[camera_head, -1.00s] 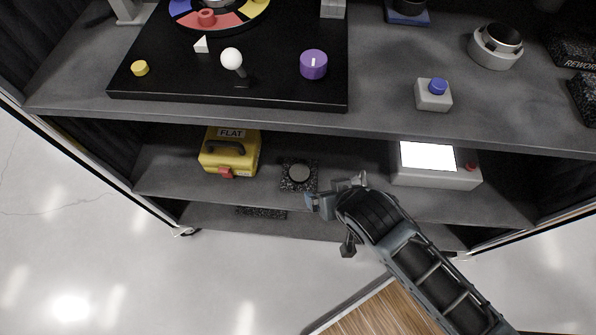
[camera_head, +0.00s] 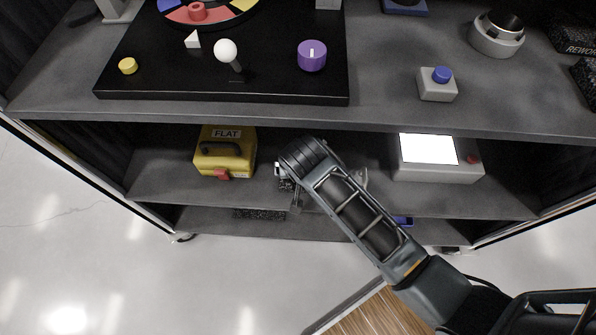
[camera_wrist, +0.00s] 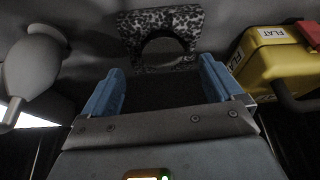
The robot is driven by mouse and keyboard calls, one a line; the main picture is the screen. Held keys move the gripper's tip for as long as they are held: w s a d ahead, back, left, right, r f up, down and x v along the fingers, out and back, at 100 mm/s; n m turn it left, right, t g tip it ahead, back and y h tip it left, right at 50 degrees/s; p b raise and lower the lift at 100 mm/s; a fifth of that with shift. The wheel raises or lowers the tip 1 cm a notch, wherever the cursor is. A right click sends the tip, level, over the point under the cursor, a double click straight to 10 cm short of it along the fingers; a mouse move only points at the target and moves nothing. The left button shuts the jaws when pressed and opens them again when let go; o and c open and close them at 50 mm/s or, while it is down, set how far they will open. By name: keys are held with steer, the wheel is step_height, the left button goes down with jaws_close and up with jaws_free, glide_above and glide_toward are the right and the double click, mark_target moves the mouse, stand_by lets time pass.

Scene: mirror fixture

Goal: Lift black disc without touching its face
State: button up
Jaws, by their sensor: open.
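A speckled block (camera_wrist: 160,22) on the middle shelf shows at the top of the wrist view. A dark rounded shape (camera_wrist: 163,49) against it looks like the black disc; its lower edge is hard to make out. My gripper (camera_wrist: 162,82) is open, its two blue fingers spread wide with nothing visibly held between them. The disc appears just beyond the fingertips, roughly centred between them; I cannot tell whether anything touches. In the head view my wrist covers the disc and most of the block, and little of my gripper (camera_head: 281,171) shows.
A yellow box (camera_head: 225,152) marked FLAT stands close to the left of my gripper. A grey box with a lit screen (camera_head: 428,150) is on the right. The upper shelf (camera_head: 380,112) overhangs my wrist. More speckled material (camera_head: 258,214) lies on the lowest shelf.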

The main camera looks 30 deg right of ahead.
steer(key=x, duration=0.3)
steer(key=shift+w+a+f, duration=0.15)
steer(key=shift+w+f, duration=0.05)
steer(key=shift+f, duration=0.15)
steer(key=shift+f+b, duration=0.3)
